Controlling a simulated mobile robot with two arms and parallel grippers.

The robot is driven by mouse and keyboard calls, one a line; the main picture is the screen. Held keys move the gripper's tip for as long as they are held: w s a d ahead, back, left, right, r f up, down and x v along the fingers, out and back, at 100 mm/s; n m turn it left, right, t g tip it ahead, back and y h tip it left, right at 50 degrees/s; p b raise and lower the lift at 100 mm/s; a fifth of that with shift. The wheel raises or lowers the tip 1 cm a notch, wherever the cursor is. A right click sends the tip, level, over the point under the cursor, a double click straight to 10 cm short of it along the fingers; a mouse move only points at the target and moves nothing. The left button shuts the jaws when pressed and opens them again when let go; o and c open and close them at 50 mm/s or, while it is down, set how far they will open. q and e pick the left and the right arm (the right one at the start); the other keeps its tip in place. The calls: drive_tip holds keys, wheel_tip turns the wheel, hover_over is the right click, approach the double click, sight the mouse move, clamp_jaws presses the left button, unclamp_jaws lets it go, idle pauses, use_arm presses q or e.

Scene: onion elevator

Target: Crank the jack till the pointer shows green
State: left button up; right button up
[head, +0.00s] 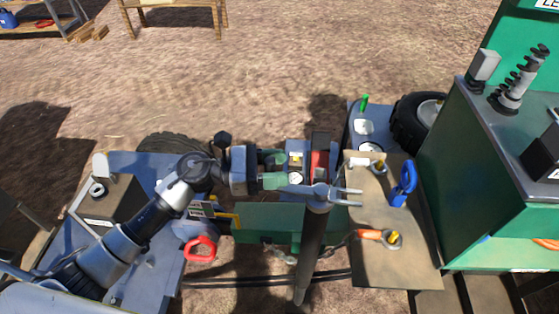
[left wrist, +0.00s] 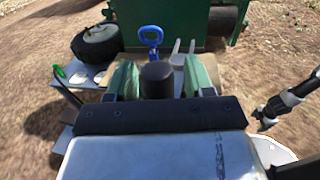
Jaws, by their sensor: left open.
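My left gripper (head: 282,169) is open, its green fingers spread and pointing right beside a small panel (head: 296,160) with a round white gauge (head: 296,178). The gauge's pointer is too small to read. A red and dark block (head: 319,162) stands just beyond the fingertips. In the left wrist view, the left gripper (left wrist: 160,75) has a dark round-topped cylinder (left wrist: 157,80) between its fingers; contact cannot be told. I cannot tell which part is the jack's crank. What seems to be my right gripper (left wrist: 266,117) shows small at the right edge of the left wrist view.
A tan board (head: 395,270) holds a blue handle (head: 403,185) and an orange-handled tool (head: 378,236). A red ring (head: 201,249) lies left. A green machine (head: 480,170) blocks the right.

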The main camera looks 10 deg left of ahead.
use_arm(q)
drive_tip(key=shift+d, duration=0.3)
use_arm(e)
drive_tip(key=shift+r, duration=0.1)
